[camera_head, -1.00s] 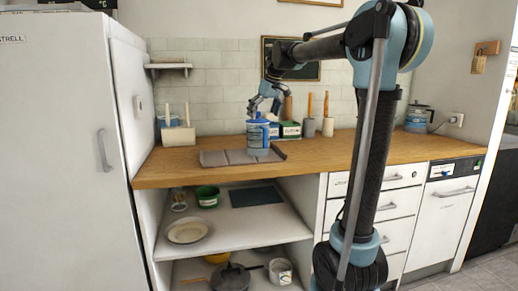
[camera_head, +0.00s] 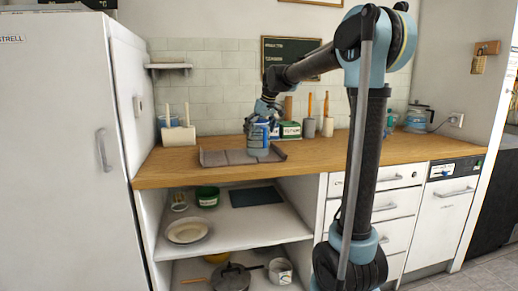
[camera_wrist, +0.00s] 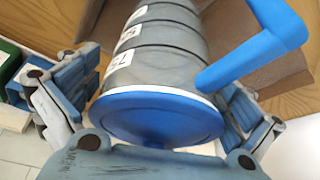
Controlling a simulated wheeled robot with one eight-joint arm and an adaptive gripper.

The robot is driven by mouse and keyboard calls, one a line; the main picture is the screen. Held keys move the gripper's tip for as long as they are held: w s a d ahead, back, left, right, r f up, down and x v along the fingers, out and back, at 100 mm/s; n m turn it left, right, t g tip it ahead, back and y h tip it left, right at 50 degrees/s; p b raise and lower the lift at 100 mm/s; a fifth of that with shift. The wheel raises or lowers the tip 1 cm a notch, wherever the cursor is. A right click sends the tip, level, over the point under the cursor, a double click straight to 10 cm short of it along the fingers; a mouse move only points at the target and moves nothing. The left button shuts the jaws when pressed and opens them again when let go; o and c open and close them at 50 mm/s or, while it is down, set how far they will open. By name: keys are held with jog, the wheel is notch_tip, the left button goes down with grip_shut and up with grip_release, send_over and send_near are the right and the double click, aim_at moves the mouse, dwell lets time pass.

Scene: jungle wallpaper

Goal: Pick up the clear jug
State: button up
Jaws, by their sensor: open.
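The clear jug (camera_head: 258,143) stands on the grey folded mat or tray (camera_head: 217,158) on the wooden counter. In the wrist view the jug (camera_wrist: 165,50) has a greyish see-through ringed body, white labels, a blue lid and a blue handle on the right. My gripper (camera_head: 259,121) is at the top of the jug. In the wrist view its fingers are spread on the left and right of the jug, with the lid nearest the palm. It is open and does not hold the jug. The fingertips are partly hidden by the jug.
Green and blue boxes (camera_head: 290,129) stand just behind the jug. Orange-handled tools (camera_head: 327,125) are to their right, and a kettle (camera_head: 417,117) is further right. A white holder (camera_head: 178,135) stands at the back left. A white fridge (camera_head: 55,150) borders the left.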

jog(key=shift+c, duration=0.6)
jog(key=c, duration=1.7)
